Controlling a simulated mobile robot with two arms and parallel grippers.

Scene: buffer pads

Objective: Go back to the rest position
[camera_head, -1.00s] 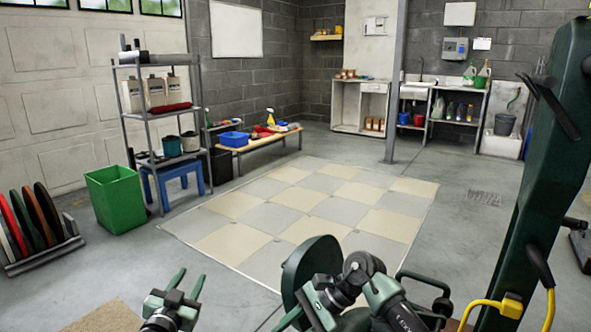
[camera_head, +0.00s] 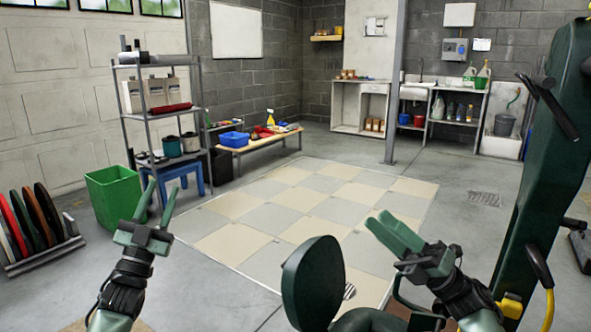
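My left gripper (camera_head: 158,205) is raised at the lower left, its two green fingers spread apart and empty, in front of the green bin as seen from the head. My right gripper (camera_head: 388,232) is at the lower right, pointing up and left. Its two green fingers lie close together in this view, with no object visible between them; how far apart they are cannot be told. Both forearms come up from the bottom edge, apart from each other.
A dark green machine (camera_head: 545,180) with a yellow cable stands close on the right. A green bin (camera_head: 116,198), a pad rack (camera_head: 45,240) and a shelf (camera_head: 160,117) are left. The checkered floor (camera_head: 320,205) ahead is clear.

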